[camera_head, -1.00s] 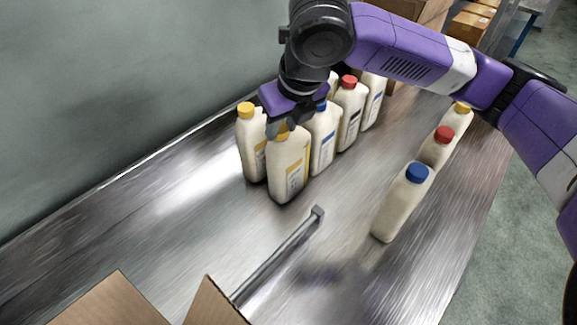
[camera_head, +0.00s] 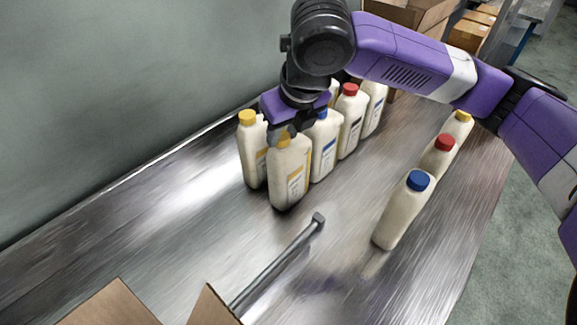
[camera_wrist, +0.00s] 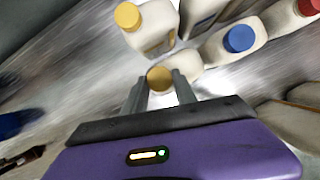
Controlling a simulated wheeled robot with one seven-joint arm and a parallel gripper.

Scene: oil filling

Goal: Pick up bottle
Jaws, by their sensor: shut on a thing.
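The front bottle (camera_head: 288,178) is off-white with a yellow cap and a label with an orange block. It stands upright, or nearly so, at the near end of a cluster. My gripper (camera_head: 282,133) is above it, shut around its cap. In the wrist view, the yellow cap (camera_wrist: 160,77) lies between the two fingers of my gripper (camera_wrist: 160,88). I cannot tell whether the bottle's base touches the metal surface (camera_head: 200,225).
Beside it stand another yellow-capped bottle (camera_head: 251,150), a blue-capped one (camera_head: 324,150) and a red-capped one (camera_head: 350,125). More bottles, including a blue-capped one (camera_head: 404,212), line the right edge. A metal bar (camera_head: 280,262) and cardboard flaps (camera_head: 110,305) are in front.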

